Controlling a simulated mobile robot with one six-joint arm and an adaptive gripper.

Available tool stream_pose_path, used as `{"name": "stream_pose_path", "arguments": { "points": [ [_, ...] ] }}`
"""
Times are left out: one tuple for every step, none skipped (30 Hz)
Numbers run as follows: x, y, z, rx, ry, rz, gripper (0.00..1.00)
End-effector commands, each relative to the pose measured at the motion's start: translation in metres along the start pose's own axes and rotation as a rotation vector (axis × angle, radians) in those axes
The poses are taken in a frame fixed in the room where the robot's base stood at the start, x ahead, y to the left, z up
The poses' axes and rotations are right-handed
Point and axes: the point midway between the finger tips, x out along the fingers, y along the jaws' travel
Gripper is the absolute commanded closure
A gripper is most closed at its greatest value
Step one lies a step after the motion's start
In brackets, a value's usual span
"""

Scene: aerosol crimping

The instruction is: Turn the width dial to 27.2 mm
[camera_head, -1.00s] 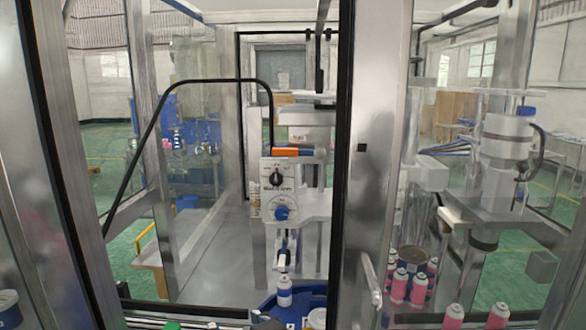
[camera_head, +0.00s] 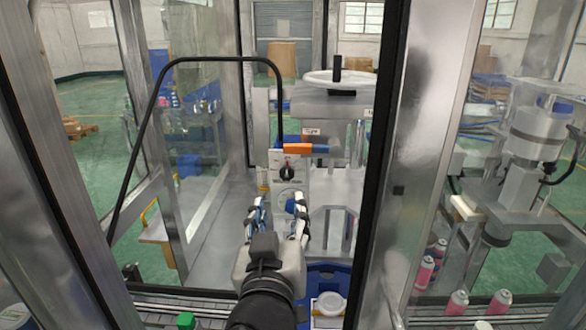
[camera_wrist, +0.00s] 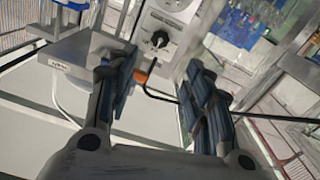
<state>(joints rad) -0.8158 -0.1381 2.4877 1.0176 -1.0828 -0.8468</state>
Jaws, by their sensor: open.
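In the wrist view the black knob (camera_wrist: 158,39) shows beyond and between the open fingers, with part of a round white dial face (camera_wrist: 176,5) cut by the top edge.
An orange-and-blue handle (camera_head: 305,148) sticks out above the panel. A white handwheel (camera_head: 340,78) tops the machine. A bent black bar (camera_head: 215,60) and metal frame posts (camera_head: 430,130) surround the opening. Pink cans (camera_head: 457,302) stand at right.

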Motion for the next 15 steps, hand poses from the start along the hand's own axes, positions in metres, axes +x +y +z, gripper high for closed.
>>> {"name": "stream_pose_path", "arguments": {
  "points": [
    [0.013,0.002,0.004,-0.001,-0.003,0.007,0.53],
    [0.020,0.002,0.004,-0.001,-0.003,0.007,0.53],
    [0.029,0.002,0.004,-0.001,-0.003,0.006,0.53],
    [0.035,0.001,0.004,-0.001,-0.003,0.005,0.53],
    [0.042,0.002,0.004,-0.001,-0.002,0.006,0.53],
    [0.051,0.002,0.004,0.000,-0.003,0.005,0.53],
    [0.057,0.001,0.004,0.000,-0.002,0.005,0.53],
    [0.064,0.001,0.003,0.000,-0.002,0.004,0.53],
    [0.073,0.001,0.004,-0.001,-0.002,0.004,0.53],
    [0.079,0.002,0.003,0.000,-0.002,0.004,0.53],
    [0.085,0.001,0.003,-0.001,-0.002,0.003,0.53],
    [0.092,0.001,0.003,0.000,-0.002,0.002,0.53],
    [0.097,0.001,0.003,0.001,-0.001,0.003,0.53],
    [0.102,0.001,0.003,0.000,-0.002,0.002,0.53],
    [0.108,0.001,0.002,0.001,-0.001,0.001,0.53]
  ]
}}
